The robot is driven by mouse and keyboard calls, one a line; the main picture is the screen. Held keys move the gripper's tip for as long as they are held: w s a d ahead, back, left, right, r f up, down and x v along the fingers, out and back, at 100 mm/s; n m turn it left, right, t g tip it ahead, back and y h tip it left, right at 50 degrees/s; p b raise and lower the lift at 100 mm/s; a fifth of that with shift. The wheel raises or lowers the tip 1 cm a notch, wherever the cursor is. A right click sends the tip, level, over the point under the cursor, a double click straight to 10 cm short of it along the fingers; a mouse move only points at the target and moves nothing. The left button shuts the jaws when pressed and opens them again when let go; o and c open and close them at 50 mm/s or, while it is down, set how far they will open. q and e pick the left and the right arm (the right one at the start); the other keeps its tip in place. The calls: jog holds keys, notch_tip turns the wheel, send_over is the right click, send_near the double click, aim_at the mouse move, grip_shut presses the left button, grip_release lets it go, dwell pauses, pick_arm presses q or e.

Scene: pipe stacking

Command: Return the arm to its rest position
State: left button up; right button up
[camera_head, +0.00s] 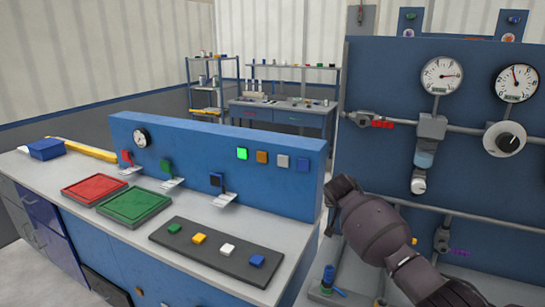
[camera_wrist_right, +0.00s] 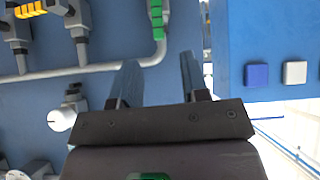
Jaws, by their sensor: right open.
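My right arm (camera_head: 385,232) comes in from the bottom right of the head view, in front of the blue pipe panel (camera_head: 375,85). Its wrist end reaches up and left toward the gap between the panel and the bench; the fingers are hidden there. In the right wrist view, my right gripper (camera_wrist_right: 160,82) has its two fingers apart with nothing between them. Behind them are the blue panel and a grey pipe (camera_wrist_right: 95,68). My left gripper is in neither view.
The panel carries gauges (camera_head: 441,76), pipes and a valve (camera_head: 505,139). The bench at left holds a red tray (camera_head: 94,189), a green tray (camera_head: 134,207) and a dark board (camera_head: 218,251) with coloured blocks. A green-handled fitting (camera_wrist_right: 158,20) is close to the right gripper in the wrist view.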

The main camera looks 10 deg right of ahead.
jog(key=a+r+n+t+y, duration=0.5)
jog(key=a+r+n+t, duration=0.2)
jog(key=a+r+n, duration=0.15)
jog(key=s+d+f+g, duration=0.1)
jog(key=s+d+f, duration=0.1)
jog(key=s+f, duration=0.8)
jog(key=s+d+f+m+g, duration=0.1)
jog(key=s+f, duration=0.8)
jog(key=s, duration=1.1)
jog(key=s+d+f+m, duration=0.1)
jog(key=s+d+f, duration=0.2)
jog(key=s+f, duration=0.7)
jog(key=s, duration=0.5)
jog(key=shift+s+f+g, duration=0.35)
jog(key=shift+g, duration=0.05)
jog(key=shift+d, duration=0.1)
